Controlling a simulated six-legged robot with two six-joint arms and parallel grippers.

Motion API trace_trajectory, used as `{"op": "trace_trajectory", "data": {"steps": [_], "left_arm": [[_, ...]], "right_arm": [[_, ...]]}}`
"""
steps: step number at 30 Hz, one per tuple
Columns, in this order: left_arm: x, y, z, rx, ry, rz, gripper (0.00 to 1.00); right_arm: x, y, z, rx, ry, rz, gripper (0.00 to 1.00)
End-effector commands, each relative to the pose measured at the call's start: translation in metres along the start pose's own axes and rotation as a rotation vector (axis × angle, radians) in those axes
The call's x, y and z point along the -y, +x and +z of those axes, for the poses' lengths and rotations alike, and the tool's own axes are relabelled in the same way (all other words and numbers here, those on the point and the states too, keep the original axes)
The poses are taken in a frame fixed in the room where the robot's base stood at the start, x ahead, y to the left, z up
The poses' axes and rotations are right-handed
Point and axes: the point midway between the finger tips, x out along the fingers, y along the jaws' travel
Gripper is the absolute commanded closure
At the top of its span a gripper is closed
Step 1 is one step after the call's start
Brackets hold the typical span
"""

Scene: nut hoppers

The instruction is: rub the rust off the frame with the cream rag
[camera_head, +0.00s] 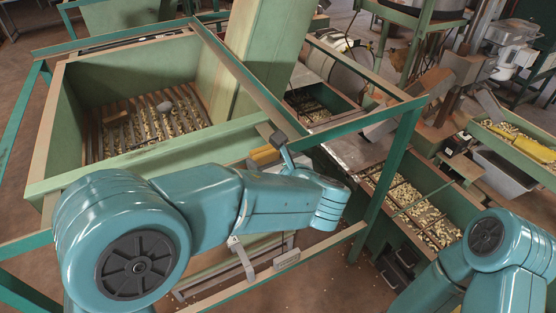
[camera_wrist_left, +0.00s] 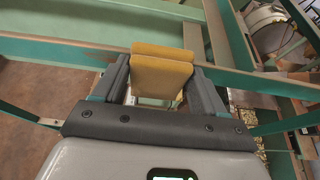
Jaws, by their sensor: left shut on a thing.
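The rag shows as a folded ochre-yellow pad (camera_wrist_left: 162,76) between the two fingers of my left gripper (camera_wrist_left: 163,88) in the left wrist view. In the head view the rag (camera_head: 264,155) is a small yellow patch by my left gripper (camera_head: 280,148), partly hidden by the arm. The gripper is shut on it. The teal metal frame (camera_head: 402,140) runs around the hopper. The rag is close to a frame rail (camera_wrist_left: 70,52); I cannot tell if they touch. A brown patch (camera_head: 268,131) on the rail beside the gripper may be rust. My right gripper is out of view.
A green hopper (camera_head: 50,130) with nuts on slats stands at left. A sloping green chute (camera_head: 262,45) rises behind the rail. Divided nut trays (camera_head: 420,215) and a grey bin (camera_head: 505,175) are at right. Upright frame posts stand close to my arms.

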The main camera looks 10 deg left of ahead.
Motion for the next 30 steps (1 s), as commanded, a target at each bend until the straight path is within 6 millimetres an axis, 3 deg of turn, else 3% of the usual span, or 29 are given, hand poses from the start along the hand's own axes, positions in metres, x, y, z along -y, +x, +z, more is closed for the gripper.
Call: {"op": "trace_trajectory", "data": {"steps": [30], "left_arm": [[-0.068, -0.001, -0.001, 0.001, -0.003, 0.003, 0.57]], "right_arm": [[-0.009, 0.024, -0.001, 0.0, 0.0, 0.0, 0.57]]}}
